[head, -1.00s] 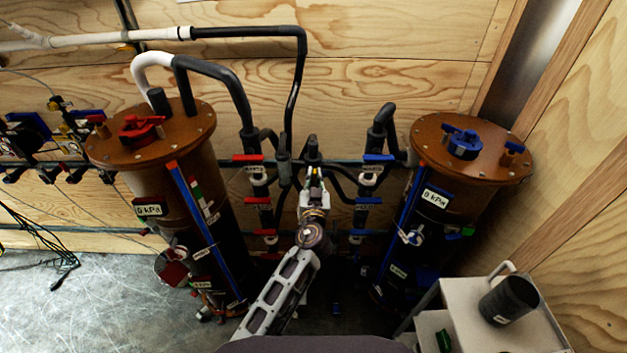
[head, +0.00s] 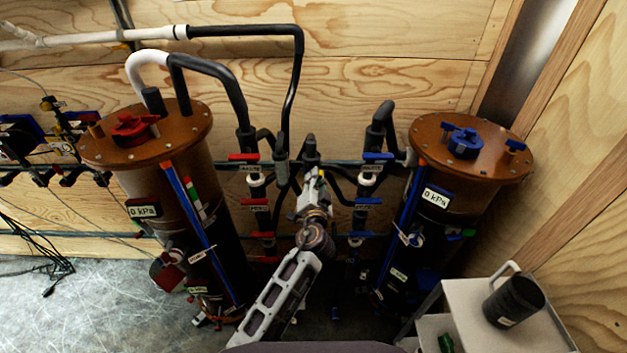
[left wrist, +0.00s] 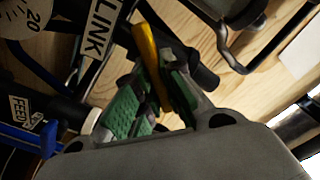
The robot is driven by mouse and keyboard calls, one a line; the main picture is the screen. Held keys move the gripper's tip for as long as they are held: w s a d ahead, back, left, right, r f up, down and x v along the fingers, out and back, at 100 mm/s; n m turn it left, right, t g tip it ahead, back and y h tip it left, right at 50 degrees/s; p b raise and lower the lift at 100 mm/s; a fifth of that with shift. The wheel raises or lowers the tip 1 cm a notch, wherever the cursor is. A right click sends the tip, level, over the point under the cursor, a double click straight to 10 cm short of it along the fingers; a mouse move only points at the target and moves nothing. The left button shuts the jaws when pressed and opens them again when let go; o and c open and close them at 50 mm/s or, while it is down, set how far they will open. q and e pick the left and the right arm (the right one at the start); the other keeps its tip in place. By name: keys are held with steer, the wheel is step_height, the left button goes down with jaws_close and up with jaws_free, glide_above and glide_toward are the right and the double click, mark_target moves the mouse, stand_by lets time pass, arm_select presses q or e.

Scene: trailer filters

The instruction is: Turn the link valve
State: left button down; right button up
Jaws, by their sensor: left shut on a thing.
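The link valve's yellow handle (left wrist: 147,52) runs between the green-padded fingers of my left gripper (left wrist: 160,90) in the left wrist view. The fingers are shut on it. A white label reading LINK (left wrist: 97,38) is just left of the handle. In the head view my left gripper (head: 313,184) reaches in among the pipes between the two brown-topped tanks. The valve body is mostly hidden there by the gripper and pipes. My right gripper is not in view.
A tank with a red cap (head: 134,128) stands left, and one with a blue cap (head: 464,141) right. Red-handled (head: 246,157) and blue-handled valves (head: 378,156) flank the gripper closely. A grey cart (head: 462,293) carrying a black cylinder (head: 513,301) stands front right.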

arm_select(q)
steer(key=m, duration=0.5)
steer(key=shift+d+f+m, duration=0.2)
steer(key=shift+m, duration=0.2)
steer(key=shift+f+m+p, duration=0.25)
steer(key=shift+m+p, duration=0.45)
steer(key=shift+m, duration=1.1)
steer(key=c, duration=1.5)
jaws_free()
steer(key=shift+d, duration=0.1)
steer(key=shift+s, duration=6.05)
